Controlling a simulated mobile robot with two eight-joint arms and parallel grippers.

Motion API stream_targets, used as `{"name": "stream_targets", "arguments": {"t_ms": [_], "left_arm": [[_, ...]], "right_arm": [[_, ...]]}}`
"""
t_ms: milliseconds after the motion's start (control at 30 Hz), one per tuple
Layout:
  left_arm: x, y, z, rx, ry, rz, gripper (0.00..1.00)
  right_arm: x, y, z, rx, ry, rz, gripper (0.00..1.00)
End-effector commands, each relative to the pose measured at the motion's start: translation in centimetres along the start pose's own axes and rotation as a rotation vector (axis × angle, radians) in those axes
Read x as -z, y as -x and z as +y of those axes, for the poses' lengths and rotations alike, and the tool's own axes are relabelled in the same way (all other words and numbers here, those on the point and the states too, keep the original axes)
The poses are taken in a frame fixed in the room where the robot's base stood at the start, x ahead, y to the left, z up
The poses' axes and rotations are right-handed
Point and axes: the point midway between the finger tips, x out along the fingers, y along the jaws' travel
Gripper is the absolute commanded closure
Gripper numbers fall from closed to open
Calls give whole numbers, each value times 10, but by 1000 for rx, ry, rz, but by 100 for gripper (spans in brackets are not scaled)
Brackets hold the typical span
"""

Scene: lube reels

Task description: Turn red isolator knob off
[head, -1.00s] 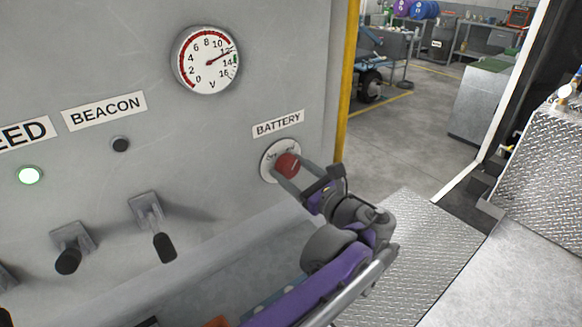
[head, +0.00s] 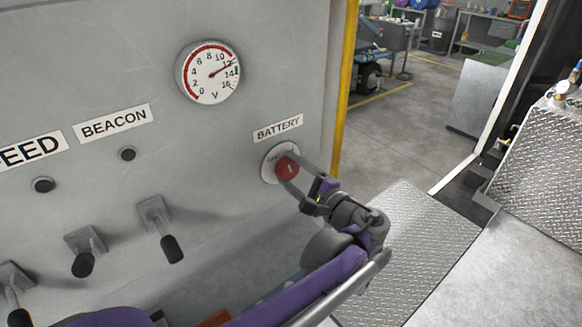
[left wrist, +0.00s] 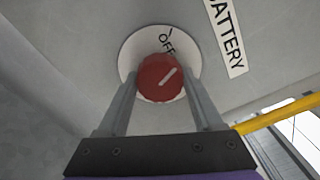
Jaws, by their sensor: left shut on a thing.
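The red isolator knob (head: 287,167) sits on a round white plate (head: 268,165) below the BATTERY label (head: 278,128) on the grey panel. My left gripper (head: 288,172) is shut on the knob, one finger on each side. In the left wrist view the knob (left wrist: 160,78) lies between the two fingertips (left wrist: 161,84). A white mark on the knob's face slants up to the right there, and the word OFF (left wrist: 167,43) shows on the plate above it. The rest of the plate's lettering is hidden or too small. My right gripper is not in view.
A voltage gauge (head: 209,71) reads around 12 to 14. A BEACON label (head: 114,123), a dark indicator (head: 44,185) and several black-handled levers (head: 172,248) are on the panel to the left. A yellow edge (head: 345,90) borders the panel; open workshop floor lies beyond.

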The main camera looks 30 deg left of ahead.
Motion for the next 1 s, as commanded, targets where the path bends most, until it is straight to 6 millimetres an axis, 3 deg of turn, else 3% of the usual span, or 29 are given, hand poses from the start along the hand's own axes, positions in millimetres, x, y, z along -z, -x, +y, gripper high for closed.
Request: {"name": "stream_targets", "arguments": {"t_ms": [500,1000], "left_arm": [[0,0,-1,-1,373,1,88],[0,0,0,-1,462,1,88]], "right_arm": [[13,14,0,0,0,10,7],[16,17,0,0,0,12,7]]}}
